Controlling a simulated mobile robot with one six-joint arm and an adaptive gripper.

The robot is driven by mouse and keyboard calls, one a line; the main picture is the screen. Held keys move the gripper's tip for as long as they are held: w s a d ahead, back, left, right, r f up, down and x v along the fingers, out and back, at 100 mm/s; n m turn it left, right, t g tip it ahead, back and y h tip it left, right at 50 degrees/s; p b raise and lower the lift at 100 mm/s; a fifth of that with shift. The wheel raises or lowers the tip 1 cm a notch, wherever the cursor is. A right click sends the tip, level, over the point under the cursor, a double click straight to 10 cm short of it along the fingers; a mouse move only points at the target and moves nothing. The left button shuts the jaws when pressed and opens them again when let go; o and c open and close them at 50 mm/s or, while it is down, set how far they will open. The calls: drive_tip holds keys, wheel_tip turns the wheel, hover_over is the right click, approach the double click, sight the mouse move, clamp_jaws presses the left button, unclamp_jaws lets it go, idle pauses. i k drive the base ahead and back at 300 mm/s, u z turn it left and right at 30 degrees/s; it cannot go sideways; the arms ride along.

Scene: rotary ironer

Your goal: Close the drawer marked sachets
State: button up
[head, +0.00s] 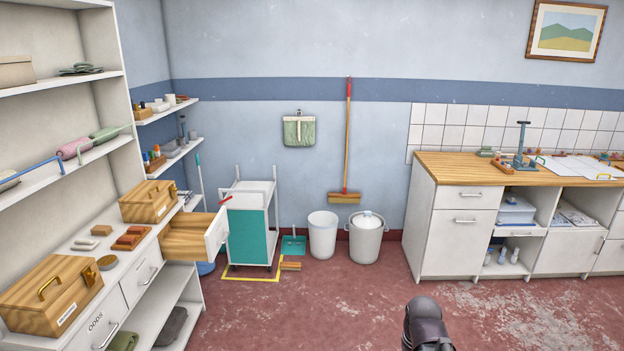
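One drawer (215,236) is pulled out of the shelf unit at the left. It has wooden sides and a white front with a handle, and its front faces right, so I cannot read a marking on it. Two shut white drawers are nearer to me in the same row: one marked ODDS (98,328) and one (141,279) whose label I cannot read. A dark part of my arm (425,325) shows at the bottom edge, well right of the open drawer and apart from it. No gripper fingers are visible.
Wooden boxes (148,202) and small items stand on the counter above the drawers. A white and teal trolley (250,222) stands just beyond the open drawer, within yellow floor marking. Two bins (322,235) are by the wall. The red floor (300,310) in the middle is clear.

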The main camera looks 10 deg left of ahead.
sight(200, 237)
drive_tip(key=u, duration=0.6)
drive_tip(key=i, duration=1)
drive_tip(key=u, duration=0.5)
drive_tip(key=k, duration=0.65)
drive_tip(key=z, duration=0.35)
drive_tip(key=i, duration=1.75)
drive_tip(key=u, duration=0.5)
